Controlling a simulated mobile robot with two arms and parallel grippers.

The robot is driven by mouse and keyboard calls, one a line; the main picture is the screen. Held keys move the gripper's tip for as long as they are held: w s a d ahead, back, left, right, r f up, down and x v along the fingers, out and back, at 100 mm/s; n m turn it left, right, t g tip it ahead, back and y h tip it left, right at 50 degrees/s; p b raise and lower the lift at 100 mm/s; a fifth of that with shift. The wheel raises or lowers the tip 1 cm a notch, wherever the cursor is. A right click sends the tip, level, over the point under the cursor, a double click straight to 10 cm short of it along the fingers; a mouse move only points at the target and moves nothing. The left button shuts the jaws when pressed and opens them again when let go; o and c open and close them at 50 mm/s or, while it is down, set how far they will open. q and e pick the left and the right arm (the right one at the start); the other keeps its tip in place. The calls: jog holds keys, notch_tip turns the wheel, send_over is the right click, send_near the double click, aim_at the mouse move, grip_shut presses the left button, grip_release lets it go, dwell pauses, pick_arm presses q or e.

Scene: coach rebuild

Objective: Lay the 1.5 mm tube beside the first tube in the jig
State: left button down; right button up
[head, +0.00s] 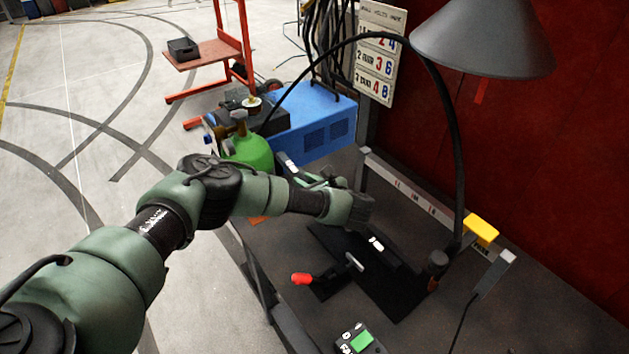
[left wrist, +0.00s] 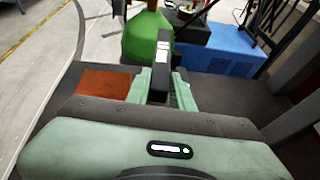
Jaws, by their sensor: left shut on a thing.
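My left gripper (head: 322,180) is over the bench, shut on a dark square tube (head: 287,163) with a white label. The left wrist view shows the tube (left wrist: 161,62) upright in the picture between the green fingers of the gripper (left wrist: 163,88). The label is too small to read. The black jig (head: 398,301) lies on the bench, to the right of and below the gripper in the head view. A dark tube (head: 368,246) with a white label lies in it. My forearm and hand hide part of the bench. My right gripper is out of view.
A red-handled clamp (head: 302,278) stands at the jig's near side. A black and green device (head: 360,340) lies nearer. A green cylinder (head: 248,150) and blue box (head: 315,122) stand beyond the bench. A lamp (head: 483,40) overhangs it. An orange-brown plate (left wrist: 105,84) lies left of the gripper.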

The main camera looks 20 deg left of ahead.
pick_arm(q)
jog(key=shift+r, duration=0.45)
jog(key=s+d+r+m+t+h+b, duration=0.1)
jog(key=s+d+r+m+t+h, duration=0.2)
jog(key=d, duration=0.4)
jog(key=s+d+r+m+t+h+b, duration=0.1)
jog(key=d+r+m, duration=0.1)
jog(key=d+r, duration=0.45)
pick_arm(e)
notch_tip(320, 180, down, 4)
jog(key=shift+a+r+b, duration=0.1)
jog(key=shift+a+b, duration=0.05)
jog(key=shift+b, duration=0.65)
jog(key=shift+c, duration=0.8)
pick_arm(q)
jog(key=s+d+r+m+t+h, duration=0.2)
jog(key=s+d+r+m+h, duration=0.4)
jog(key=s+d+r, duration=0.3)
notch_tip(320, 180, up, 3)
jog(key=s+h, duration=0.1)
jog(key=s, duration=0.1)
jog(key=shift+s+d+f, duration=0.2)
jog(key=shift+s, duration=0.1)
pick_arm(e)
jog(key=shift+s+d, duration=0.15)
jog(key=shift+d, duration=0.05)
